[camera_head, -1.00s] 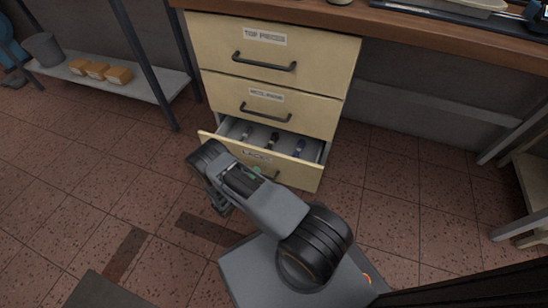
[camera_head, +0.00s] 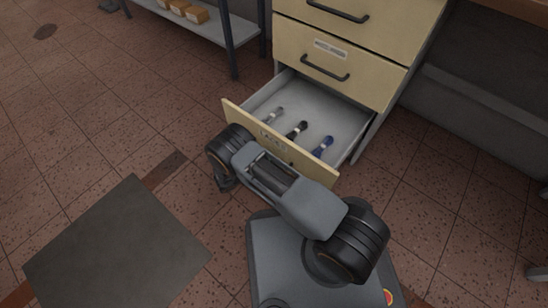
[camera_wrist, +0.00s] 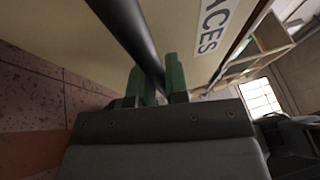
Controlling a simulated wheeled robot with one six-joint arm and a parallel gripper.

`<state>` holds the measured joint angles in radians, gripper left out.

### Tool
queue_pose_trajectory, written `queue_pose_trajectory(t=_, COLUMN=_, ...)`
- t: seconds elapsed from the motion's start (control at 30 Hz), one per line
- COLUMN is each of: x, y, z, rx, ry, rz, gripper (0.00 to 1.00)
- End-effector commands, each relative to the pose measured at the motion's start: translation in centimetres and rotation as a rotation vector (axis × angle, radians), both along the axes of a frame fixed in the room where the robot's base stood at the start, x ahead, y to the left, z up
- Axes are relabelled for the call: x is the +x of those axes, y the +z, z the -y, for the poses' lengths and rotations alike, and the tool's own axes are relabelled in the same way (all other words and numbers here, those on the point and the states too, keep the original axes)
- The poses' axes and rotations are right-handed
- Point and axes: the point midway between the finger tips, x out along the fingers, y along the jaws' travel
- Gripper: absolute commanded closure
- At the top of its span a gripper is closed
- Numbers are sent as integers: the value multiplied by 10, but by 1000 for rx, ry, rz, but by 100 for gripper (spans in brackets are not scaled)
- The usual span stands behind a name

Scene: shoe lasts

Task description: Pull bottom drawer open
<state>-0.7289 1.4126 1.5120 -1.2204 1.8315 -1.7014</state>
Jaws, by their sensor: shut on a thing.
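The bottom drawer (camera_head: 330,178) of the cream cabinet stands well open in the head view, with its grey inside showing. Several lace bundles lie in it, among them a black one (camera_head: 297,130) and a blue one (camera_head: 323,147). In the wrist view its front panel (camera_wrist: 205,70) carries a label (camera_wrist: 212,25) ending in "ACES". My gripper (camera_wrist: 161,82) has its green fingers shut on the dark bar handle (camera_wrist: 128,30) of this drawer. In the head view my arm hides the handle and the fingers.
The two drawers above, the middle one (camera_head: 345,60) included, are closed. A shelf (camera_head: 190,22) with boxes stands at the upper left. A dark mat (camera_head: 115,245) lies on the tiled floor at the lower left. The floor left of the drawer is clear.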

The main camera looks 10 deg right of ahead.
Motion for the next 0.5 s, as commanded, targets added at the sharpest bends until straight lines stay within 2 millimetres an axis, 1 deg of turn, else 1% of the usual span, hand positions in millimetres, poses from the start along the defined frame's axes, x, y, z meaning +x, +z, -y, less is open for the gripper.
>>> queue_pose_trajectory(t=0.1, x=0, y=0, z=-4, rx=1, ry=2, rz=1, gripper=100)
queue_pose_trajectory(t=0.43, x=0, y=0, z=-6, rx=1, ry=6, rz=1, gripper=100)
queue_pose_trajectory(t=0.47, x=0, y=0, z=-6, rx=1, ry=6, rz=1, gripper=84)
queue_pose_trajectory(t=0.5, x=0, y=1, z=-5, rx=1, ry=7, rz=1, gripper=80)
